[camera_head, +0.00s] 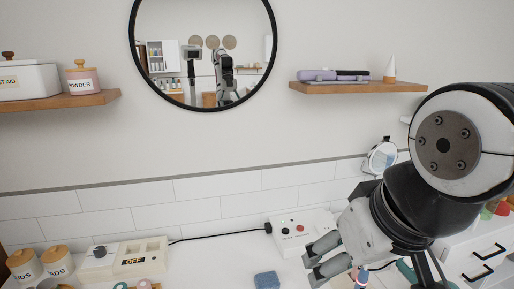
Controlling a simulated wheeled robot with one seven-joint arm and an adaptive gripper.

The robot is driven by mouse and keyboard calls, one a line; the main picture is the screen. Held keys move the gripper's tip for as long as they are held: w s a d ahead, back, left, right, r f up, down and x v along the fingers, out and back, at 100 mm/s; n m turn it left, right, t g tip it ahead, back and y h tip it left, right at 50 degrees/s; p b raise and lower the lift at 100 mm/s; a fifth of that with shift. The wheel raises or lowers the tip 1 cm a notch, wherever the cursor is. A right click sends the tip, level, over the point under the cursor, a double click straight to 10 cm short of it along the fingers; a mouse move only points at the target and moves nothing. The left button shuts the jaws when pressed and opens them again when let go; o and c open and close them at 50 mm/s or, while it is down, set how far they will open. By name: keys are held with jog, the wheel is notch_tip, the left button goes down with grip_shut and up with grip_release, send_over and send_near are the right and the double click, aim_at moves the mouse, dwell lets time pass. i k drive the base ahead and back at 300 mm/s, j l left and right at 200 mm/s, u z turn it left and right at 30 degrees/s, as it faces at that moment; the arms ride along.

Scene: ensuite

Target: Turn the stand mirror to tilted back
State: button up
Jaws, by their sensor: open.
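The stand mirror (382,158) is a small round mirror with a pale rim at the right, partly behind my arm. Its base and lower part are hidden, and I cannot tell its exact tilt. My gripper (318,257) is open and empty, pointing left over the white counter, below and to the left of the stand mirror. It is apart from the mirror.
A white box with coloured buttons (302,231) stands just behind my gripper. A blue block (267,280) lies at the front. A panel marked OFF (124,260) and lidded jars (57,262) are at left. A wall shelf (358,87) and large round wall mirror (203,106) are above.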

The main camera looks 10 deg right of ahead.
aim_at(384, 155)
jog(key=l+z, duration=0.45)
jog(key=l, duration=0.8)
jog(key=i, duration=0.05)
